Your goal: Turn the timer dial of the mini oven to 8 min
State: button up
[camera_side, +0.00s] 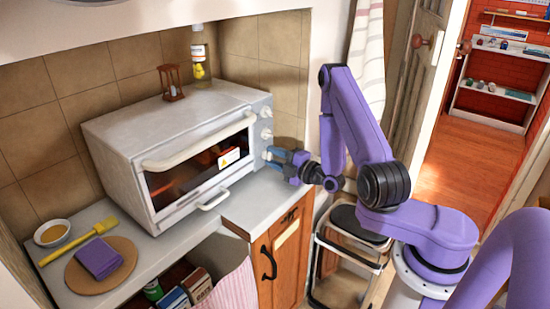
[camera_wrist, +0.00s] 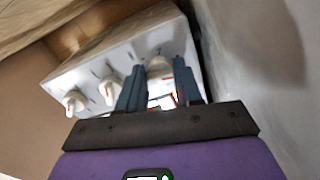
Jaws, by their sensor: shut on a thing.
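The white mini oven (camera_side: 150,125) stands on the counter with its door closed. Its right-hand panel carries three pale dials in a column: a top dial (camera_side: 266,112), a middle dial (camera_side: 266,134) and a lowest dial (camera_wrist: 159,66). My gripper (camera_side: 273,156) reaches the lowest dial from the right, and its blue fingers mostly hide that dial in the side view. In the wrist view my gripper (camera_wrist: 160,73) has a finger on each side of this dial and is shut on it. The other two dials show red marks. I cannot read the scale or the dial's setting.
An hourglass (camera_side: 172,83) and a bottle (camera_side: 200,55) stand on the oven top. A round board (camera_side: 118,272) with a purple cloth (camera_side: 98,257), a yellow brush (camera_side: 80,241) and a bowl (camera_side: 52,233) lie at left. A step stool (camera_side: 345,240) stands below my arm.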

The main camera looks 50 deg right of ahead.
dwell(0.4)
jog(key=o, duration=1)
jog(key=shift+o, duration=0.2)
jog(key=shift+s, duration=0.1)
jog(key=s, duration=1.7)
jog(key=shift+s, duration=0.15)
